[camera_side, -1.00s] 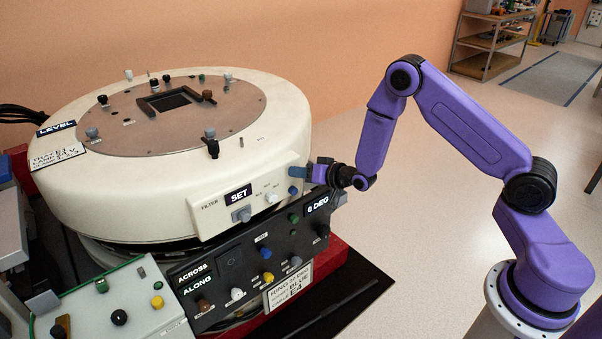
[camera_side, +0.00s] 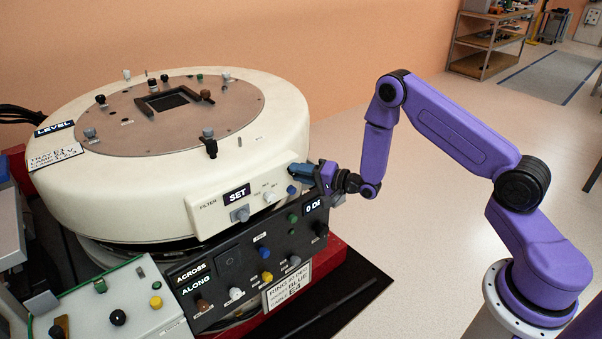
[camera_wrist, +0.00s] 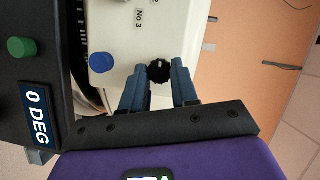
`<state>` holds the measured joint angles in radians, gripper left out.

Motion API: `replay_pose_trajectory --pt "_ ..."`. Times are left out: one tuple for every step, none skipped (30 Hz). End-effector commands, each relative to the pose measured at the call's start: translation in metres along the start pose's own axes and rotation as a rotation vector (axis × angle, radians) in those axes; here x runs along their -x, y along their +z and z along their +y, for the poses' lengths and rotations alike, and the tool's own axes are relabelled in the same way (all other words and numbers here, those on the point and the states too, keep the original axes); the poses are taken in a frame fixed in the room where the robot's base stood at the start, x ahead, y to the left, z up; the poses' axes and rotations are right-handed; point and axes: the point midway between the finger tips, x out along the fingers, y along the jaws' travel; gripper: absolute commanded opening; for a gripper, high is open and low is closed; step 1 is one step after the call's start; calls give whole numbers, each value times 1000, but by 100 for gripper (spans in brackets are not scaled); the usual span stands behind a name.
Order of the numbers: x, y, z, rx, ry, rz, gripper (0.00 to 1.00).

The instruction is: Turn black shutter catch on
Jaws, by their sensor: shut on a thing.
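The black shutter catch (camera_wrist: 159,71) is a small dark ribbed knob on the cream side panel of the round housing, in the wrist view. My gripper (camera_wrist: 158,75) has its two blue fingers on either side of it, shut on it. In the side view my gripper (camera_side: 297,170) reaches the right end of the cream panel, and its fingers hide the catch. I cannot read the catch's exact angle.
A blue button (camera_wrist: 101,62) is close beside the catch. The black control panel (camera_side: 250,262) with several knobs and a "0 DEG" label (camera_wrist: 38,116) lies just below. The round cream housing (camera_side: 90,185) fills the left; open floor lies to the right.

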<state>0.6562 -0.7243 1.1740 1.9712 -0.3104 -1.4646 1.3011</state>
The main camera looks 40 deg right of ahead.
Motion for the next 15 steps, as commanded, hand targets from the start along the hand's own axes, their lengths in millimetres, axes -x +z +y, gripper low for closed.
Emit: replay_pose_trajectory --pt "0 0 1 -12 -4 0 0" --pt "0 0 1 -18 -6 0 0" --pt "0 0 1 -25 -9 0 0" --pt "0 0 1 -30 -11 0 0" --pt "0 0 1 -33 -13 0 0" --pt "0 0 1 -36 -14 0 0" --pt "0 0 1 -38 -15 0 0" --pt "0 0 1 -39 -16 0 0" --pt "0 0 1 -41 -16 0 0" --pt "0 0 1 -41 -16 0 0" --pt "0 0 1 -42 -16 0 0" --pt "0 0 1 -42 -16 0 0" --pt "0 0 0 -42 -16 0 0" --pt "0 0 0 -42 -16 0 0" --pt "0 0 0 -42 -16 0 0"
